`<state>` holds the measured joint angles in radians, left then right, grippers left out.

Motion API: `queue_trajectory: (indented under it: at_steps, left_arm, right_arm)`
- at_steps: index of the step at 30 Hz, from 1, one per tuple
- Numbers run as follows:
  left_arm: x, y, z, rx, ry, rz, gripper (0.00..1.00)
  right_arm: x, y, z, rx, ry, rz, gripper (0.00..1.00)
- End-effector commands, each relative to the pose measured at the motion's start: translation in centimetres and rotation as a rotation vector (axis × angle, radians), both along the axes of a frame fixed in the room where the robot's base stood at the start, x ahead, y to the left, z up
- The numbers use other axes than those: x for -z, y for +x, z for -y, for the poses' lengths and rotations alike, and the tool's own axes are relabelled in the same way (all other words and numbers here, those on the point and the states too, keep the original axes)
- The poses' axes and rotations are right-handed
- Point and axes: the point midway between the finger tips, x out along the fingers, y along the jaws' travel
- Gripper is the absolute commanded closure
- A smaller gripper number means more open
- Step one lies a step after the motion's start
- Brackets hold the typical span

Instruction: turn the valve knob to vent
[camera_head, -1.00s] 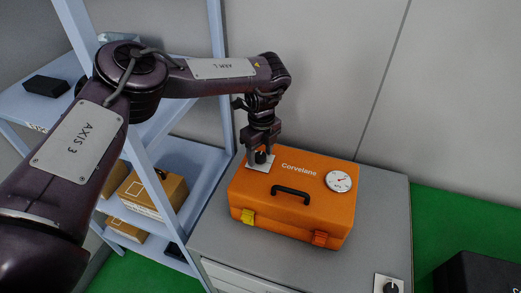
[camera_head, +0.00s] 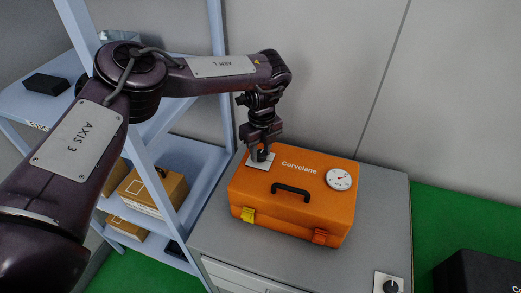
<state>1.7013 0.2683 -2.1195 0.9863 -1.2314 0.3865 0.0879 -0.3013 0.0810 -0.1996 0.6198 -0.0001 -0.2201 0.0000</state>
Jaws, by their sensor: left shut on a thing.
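The valve knob is a small dark knob on a white plate (camera_head: 261,164) at the back left of the lid of an orange case (camera_head: 262,202). My left gripper (camera_head: 261,156) points down over the plate, its jaws shut on the knob. The fingers hide most of the knob, and I cannot read its setting or any marks on the plate. My right gripper is not in view.
The case stands on a grey cabinet (camera_head: 222,235) and carries a black handle (camera_head: 291,190), a round gauge (camera_head: 338,179) and latches. Another knob on a plate (camera_head: 388,285) is at lower right. A shelf rack with boxes (camera_head: 152,193) stands at left.

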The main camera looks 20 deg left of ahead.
Motion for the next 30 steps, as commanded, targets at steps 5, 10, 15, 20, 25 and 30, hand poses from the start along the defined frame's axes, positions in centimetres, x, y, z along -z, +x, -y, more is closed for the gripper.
queue_trajectory:
  at_steps: [5,10,15,20,25,30]
  left_arm:
    - [0.03,0.01,-0.01,0.146,0.0,0.0,0.91]
    - [0.02,0.04,0.01,0.309,-0.001,0.001,0.91]
    - [0.0,0.05,0.0,0.469,0.0,0.001,0.91]
    - [0.0,0.07,0.06,0.622,-0.001,0.002,0.91]
    - [0.01,0.03,0.1,0.784,0.0,0.001,0.91]
    - [0.02,0.01,0.08,0.947,0.001,0.001,0.91]
  right_arm:
    - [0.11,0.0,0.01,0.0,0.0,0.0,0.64]
    - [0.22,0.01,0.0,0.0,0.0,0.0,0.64]
    - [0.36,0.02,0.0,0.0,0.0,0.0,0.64]
    - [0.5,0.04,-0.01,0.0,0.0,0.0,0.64]
    - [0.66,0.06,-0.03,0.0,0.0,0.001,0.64]
    - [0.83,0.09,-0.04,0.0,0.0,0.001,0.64]
